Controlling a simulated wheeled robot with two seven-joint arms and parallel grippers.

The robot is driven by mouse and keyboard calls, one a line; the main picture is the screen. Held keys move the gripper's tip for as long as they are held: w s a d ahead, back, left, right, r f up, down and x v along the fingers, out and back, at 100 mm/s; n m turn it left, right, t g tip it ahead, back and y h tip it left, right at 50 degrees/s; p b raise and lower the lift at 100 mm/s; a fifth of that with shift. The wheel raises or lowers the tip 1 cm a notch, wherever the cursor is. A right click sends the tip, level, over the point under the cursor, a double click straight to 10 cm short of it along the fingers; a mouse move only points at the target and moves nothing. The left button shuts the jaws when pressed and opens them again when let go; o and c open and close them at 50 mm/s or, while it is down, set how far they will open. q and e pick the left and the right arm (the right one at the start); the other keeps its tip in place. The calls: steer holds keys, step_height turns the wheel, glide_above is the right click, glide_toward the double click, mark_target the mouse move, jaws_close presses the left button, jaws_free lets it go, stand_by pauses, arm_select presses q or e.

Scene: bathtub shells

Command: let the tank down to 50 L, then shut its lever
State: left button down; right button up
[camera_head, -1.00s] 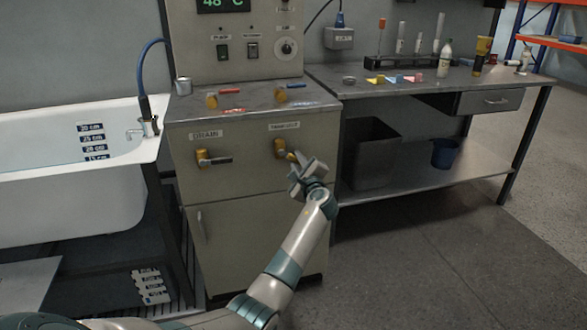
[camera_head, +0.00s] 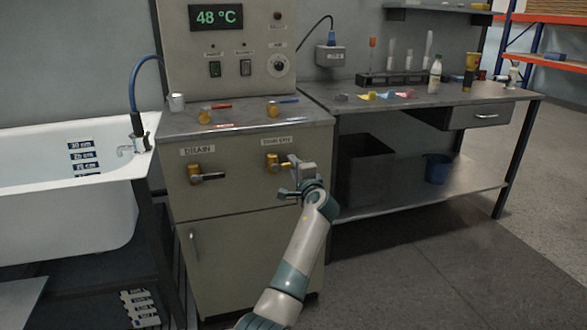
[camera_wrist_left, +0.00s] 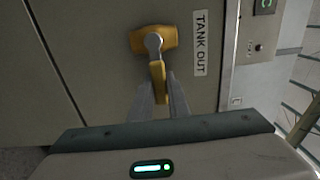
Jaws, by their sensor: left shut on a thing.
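The tank lever (camera_head: 285,164) is on the cabinet front, on a brass valve body (camera_head: 271,163) below a label that reads TANK OUT in the wrist view. My left gripper (camera_head: 294,169) is shut on its handle. In the left wrist view the two fingers (camera_wrist_left: 160,88) flank the yellow handle (camera_wrist_left: 157,74), which points along the label's reading direction, roughly level to the right. The drain lever (camera_head: 208,177) points right, to the left of it. White scale plates (camera_head: 140,306) show low under the tub; their text is too small to read. I see no water level.
The bathtub (camera_head: 60,210) stands at the left with a depth scale (camera_head: 84,157). The cabinet panel display (camera_head: 216,17) reads 48 °C. A workbench (camera_head: 400,100) with bottles and a dark bin (camera_head: 362,170) below stands right. Floor in front is clear.

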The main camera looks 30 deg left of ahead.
stand_by(0.3)
arm_select(q)
steer(key=c, duration=1.7)
jaws_free()
steer(key=shift+s+d, duration=0.1)
steer(key=shift+d, duration=0.05)
